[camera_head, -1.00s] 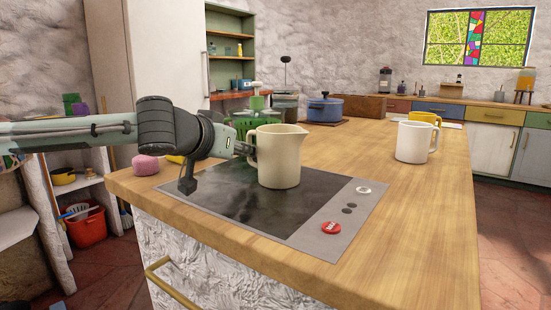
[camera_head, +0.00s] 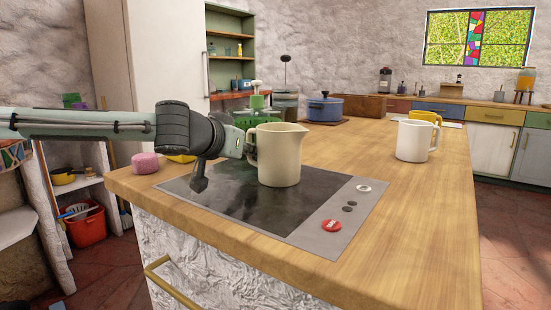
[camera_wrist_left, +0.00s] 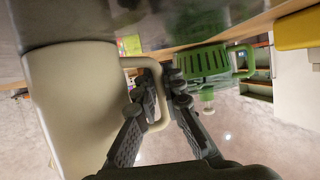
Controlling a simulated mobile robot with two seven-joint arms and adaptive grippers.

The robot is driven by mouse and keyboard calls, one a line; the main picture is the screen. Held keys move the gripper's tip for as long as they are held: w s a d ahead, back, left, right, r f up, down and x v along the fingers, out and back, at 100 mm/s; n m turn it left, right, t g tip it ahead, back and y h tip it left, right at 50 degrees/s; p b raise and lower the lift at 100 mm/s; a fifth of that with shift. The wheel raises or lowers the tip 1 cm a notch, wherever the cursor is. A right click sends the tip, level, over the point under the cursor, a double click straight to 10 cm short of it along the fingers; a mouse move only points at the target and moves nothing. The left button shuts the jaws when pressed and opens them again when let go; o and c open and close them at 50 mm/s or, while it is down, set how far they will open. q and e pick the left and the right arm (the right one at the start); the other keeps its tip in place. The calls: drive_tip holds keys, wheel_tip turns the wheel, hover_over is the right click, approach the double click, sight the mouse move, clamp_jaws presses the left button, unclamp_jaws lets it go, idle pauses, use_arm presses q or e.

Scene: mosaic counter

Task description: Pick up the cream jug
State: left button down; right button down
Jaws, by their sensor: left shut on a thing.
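The cream jug (camera_head: 280,156) stands upright on the black cooktop (camera_head: 240,200) in the head view, its handle to the left and its spout to the right. In the left wrist view the jug (camera_wrist_left: 75,105) fills the left side, with its handle (camera_wrist_left: 150,63) reaching to the middle. My left gripper (camera_wrist_left: 166,88) is shut on the handle, one finger to each side of it. In the head view my left gripper (camera_head: 248,146) meets the jug's left side, and its fingertips are mostly hidden. My right gripper is not in view.
A white mug (camera_head: 412,141) and a yellow mug (camera_head: 425,118) stand to the right on the wooden counter (camera_head: 400,210). A pink object (camera_head: 145,163) lies at the left edge. The counter's front right is clear.

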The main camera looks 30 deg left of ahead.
use_arm(q)
drive_tip(key=shift+r, duration=0.15)
